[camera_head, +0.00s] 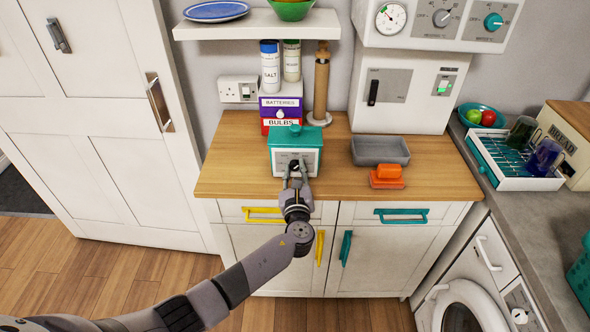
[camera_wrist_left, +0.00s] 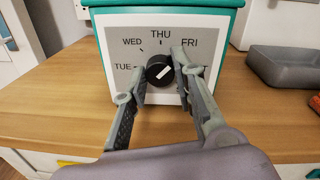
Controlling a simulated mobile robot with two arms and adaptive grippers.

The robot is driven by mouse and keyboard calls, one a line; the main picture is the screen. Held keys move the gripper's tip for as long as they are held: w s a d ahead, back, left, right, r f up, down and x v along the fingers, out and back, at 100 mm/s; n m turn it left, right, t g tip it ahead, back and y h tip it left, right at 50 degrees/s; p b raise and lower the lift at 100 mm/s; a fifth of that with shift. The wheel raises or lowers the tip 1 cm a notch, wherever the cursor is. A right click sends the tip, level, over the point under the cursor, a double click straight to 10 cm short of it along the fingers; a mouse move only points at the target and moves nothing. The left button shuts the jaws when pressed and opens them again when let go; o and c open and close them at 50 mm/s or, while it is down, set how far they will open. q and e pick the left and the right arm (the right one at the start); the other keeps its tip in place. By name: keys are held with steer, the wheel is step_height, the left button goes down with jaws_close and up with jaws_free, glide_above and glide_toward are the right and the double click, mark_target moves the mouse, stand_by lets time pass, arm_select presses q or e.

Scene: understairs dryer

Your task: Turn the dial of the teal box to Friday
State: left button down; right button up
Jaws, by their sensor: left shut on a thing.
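The teal box (camera_head: 296,138) stands upright on the wooden counter, with a pale front panel (camera_wrist_left: 107,50) lettered with days. In the left wrist view, TUE, WED, THU and FRI read clearly; the label at the right is partly hidden by a finger. The black dial (camera_wrist_left: 153,63) is in the middle of the panel. Its white mark slants up and right, roughly toward FRI. My left gripper (camera_head: 295,168) is in front of the box, its fingers either side of the dial and shut on it, also in the left wrist view (camera_wrist_left: 160,79). My right gripper is not in view.
A grey tray (camera_head: 380,151) and an orange block on an orange dish (camera_head: 387,178) sit right of the box. Behind it are stacked boxes (camera_head: 281,108) and a wooden cylinder (camera_head: 321,85). The wooden counter (camera_head: 232,170) is clear to the left.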

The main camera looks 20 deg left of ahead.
arm_select(q)
steer(key=shift+m, duration=0.3)
steer(key=c, duration=1.3)
jaws_free()
steer(key=shift+s, duration=0.1)
steer(key=v, duration=1.2)
steer(key=shift+f, duration=0.1)
